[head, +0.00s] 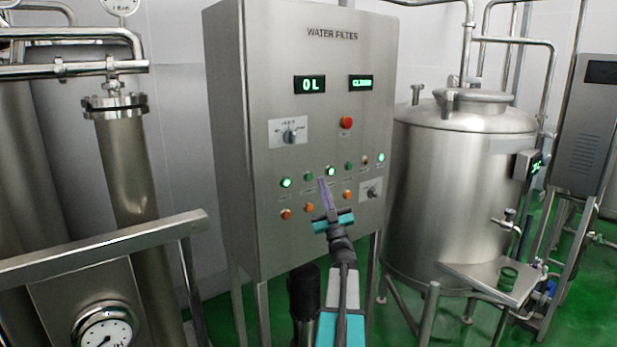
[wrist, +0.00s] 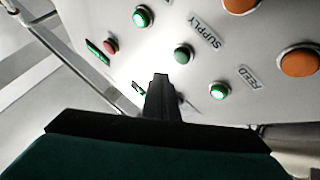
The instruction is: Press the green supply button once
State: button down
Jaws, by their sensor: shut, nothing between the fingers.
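The green supply button (head: 308,176) is on the grey front of the water filter cabinet. It is unlit and second from the left in the upper button row. In the wrist view the supply button (wrist: 183,54) sits beside its SUPPLY label, up and right of my fingertips. My gripper (head: 322,183) is shut and empty, in front of the panel. In the head view its tip shows right of the supply button, between it and a lit green button. My gripper also shows in the wrist view (wrist: 160,77). The gap to the panel is hard to judge.
A lit green button (head: 285,183) marked FEED is left of supply; another lit one (head: 331,171) is right. Orange buttons (head: 286,214) sit below. A red button (head: 346,122) and displays (head: 310,84) are above. A steel tank (head: 460,190) stands at right.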

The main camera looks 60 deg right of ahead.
jog(key=shift+w+d+b, duration=0.25)
jog(key=shift+w+b, duration=0.15)
jog(key=shift+w, duration=0.35)
jog(key=shift+w+d+b, duration=0.2)
jog(key=shift+w+b, duration=0.2)
jog(key=shift+w, duration=0.3)
jog(key=shift+w+d+b, duration=0.3)
jog(key=shift+w+b, duration=0.35)
jog(key=shift+b, duration=0.3)
dwell(2.1)
jog(key=shift+s, duration=0.1)
dwell(0.3)
jog(key=shift+s+a+b, duration=0.3)
jog(key=shift+s+b, duration=0.15)
jog(key=shift+s, duration=0.25)
jog(key=shift+s, duration=0.1)
jog(key=s, duration=0.1)
jog(key=s+a+b, duration=0.1)
jog(key=s, duration=0.2)
jog(key=shift+s+a, duration=0.3)
